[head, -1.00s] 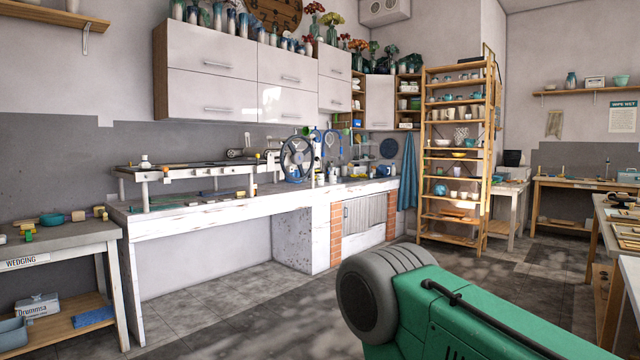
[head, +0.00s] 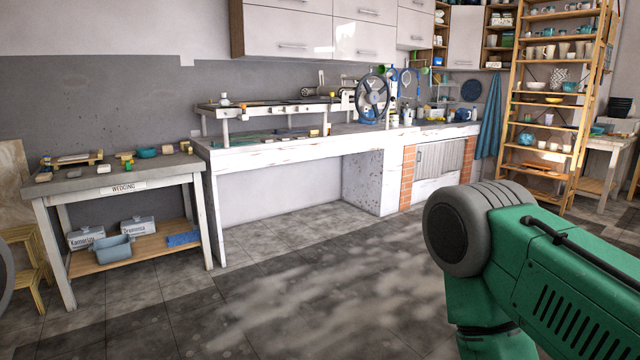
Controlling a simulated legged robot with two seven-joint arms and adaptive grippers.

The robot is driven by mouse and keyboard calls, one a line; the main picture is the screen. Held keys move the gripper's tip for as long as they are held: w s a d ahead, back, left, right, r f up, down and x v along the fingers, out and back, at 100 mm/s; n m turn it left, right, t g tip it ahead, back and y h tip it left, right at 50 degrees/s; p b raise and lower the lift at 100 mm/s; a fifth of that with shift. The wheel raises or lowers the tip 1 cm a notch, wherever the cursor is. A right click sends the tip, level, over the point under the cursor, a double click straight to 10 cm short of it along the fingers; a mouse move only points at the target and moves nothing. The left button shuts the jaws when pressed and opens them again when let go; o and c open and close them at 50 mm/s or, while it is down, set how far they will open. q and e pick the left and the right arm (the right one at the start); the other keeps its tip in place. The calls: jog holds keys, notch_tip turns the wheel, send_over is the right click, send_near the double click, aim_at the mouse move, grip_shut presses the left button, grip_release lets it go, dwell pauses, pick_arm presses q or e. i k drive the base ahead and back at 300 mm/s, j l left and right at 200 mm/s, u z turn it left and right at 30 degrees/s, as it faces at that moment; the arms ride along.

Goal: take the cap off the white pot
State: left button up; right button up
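I cannot make out a white pot with a cap in the head view. Several small pots and cups stand on the tall wooden shelf (head: 548,100) at the right, too small to tell whether any has a cap. A green arm of mine fills the lower right, but no gripper fingers show. My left gripper is not in view either.
A wedging table (head: 120,182) stands at the left with bins on its lower shelf. A long white workbench (head: 290,143) with a slab roller and its wheel (head: 373,97) runs along the wall. The tiled floor (head: 290,290) in front is clear.

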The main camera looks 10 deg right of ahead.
aim_at(394, 123)
jog(key=i+l+z, duration=0.1)
jog(key=i+z, duration=0.3)
jog(key=i, duration=0.15)
jog(key=i+j+z, duration=0.1)
jog(key=i+z, duration=0.3)
jog(key=i+j+z, duration=0.25)
jog(key=i+z, duration=0.15)
jog(key=i, duration=0.25)
jog(key=i+l+z, duration=0.25)
jog(key=i+z, duration=0.25)
jog(key=i, duration=0.55)
jog(key=i+j+z, duration=0.15)
jog(key=i+z, duration=0.3)
jog(key=i, duration=0.55)
jog(key=i+j+u, duration=0.2)
jog(key=i+u, duration=0.2)
jog(key=i, duration=0.35)
jog(key=i+u, duration=0.4)
jog(key=i, duration=0.3)
jog(key=i+l+u, duration=0.4)
jog(key=i, duration=0.35)
jog(key=i+l+u, duration=0.25)
jog(key=i, duration=0.35)
jog(key=i+l+u, duration=0.2)
jog(key=i, duration=0.4)
jog(key=i+l+u, duration=0.25)
jog(key=i, duration=0.35)
jog(key=i+l+u, duration=0.2)
jog(key=i+l, duration=0.25)
jog(key=i, duration=0.1)
